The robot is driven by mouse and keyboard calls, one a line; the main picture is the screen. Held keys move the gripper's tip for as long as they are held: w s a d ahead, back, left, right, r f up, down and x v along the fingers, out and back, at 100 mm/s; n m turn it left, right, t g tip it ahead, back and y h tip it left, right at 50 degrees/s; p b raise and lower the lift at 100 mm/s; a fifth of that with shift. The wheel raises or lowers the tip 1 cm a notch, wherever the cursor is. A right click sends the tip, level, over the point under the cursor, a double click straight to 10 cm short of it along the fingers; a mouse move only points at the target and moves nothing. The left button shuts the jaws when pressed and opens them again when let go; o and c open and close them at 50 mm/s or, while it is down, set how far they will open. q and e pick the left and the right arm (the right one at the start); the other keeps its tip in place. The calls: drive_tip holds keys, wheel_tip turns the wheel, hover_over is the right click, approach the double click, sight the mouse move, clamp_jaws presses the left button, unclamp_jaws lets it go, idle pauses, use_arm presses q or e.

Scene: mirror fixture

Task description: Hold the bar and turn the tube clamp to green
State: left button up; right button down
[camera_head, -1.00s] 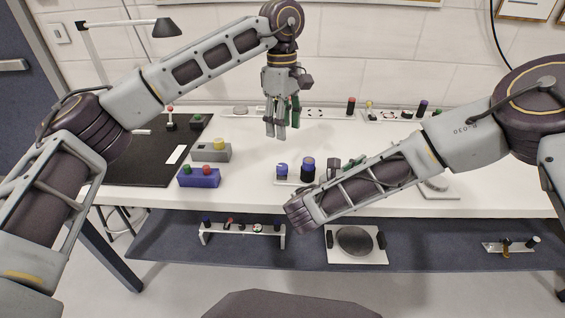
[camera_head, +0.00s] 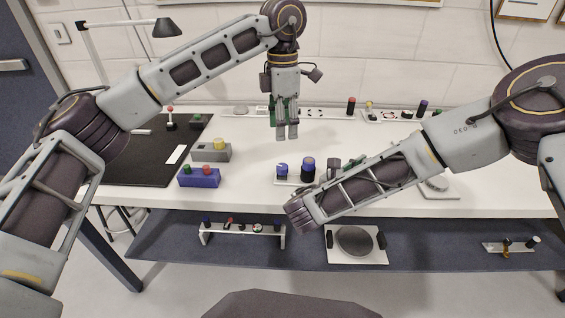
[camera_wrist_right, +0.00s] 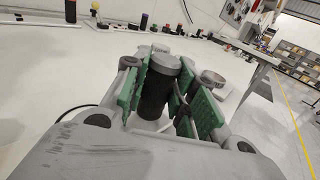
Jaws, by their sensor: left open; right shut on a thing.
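My left gripper (camera_head: 287,133) points straight down above the white table, open and empty, in the head view. My right gripper (camera_wrist_right: 176,88) is shut on a dark upright cylinder (camera_wrist_right: 153,97) with a grey top, its green pads on either side. I cannot tell whether this cylinder is the bar. In the head view the right gripper (camera_head: 345,164) is mostly hidden behind my right arm. A second, round grey-topped part (camera_wrist_right: 213,78) stands by the right pad. I cannot make out the tube clamp for certain or its green mark.
Two blue-topped knobs (camera_head: 308,168) stand beside my right arm. Blue (camera_head: 199,178) and grey (camera_head: 212,152) button boxes sit left, next to a black mat (camera_head: 135,165). A row of small fixtures (camera_head: 322,113) lines the back. The table (camera_head: 245,180) is clear between.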

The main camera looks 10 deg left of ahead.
sight(282, 166)
use_arm(q)
drive_tip(key=shift+n, duration=4.6)
drive_tip(key=shift+f, duration=0.2)
drive_tip(key=shift+f, duration=5.85)
drive_tip(key=shift+c, duration=0.3)
drive_tip(key=c, duration=1)
drive_tip(key=shift+o, duration=0.2)
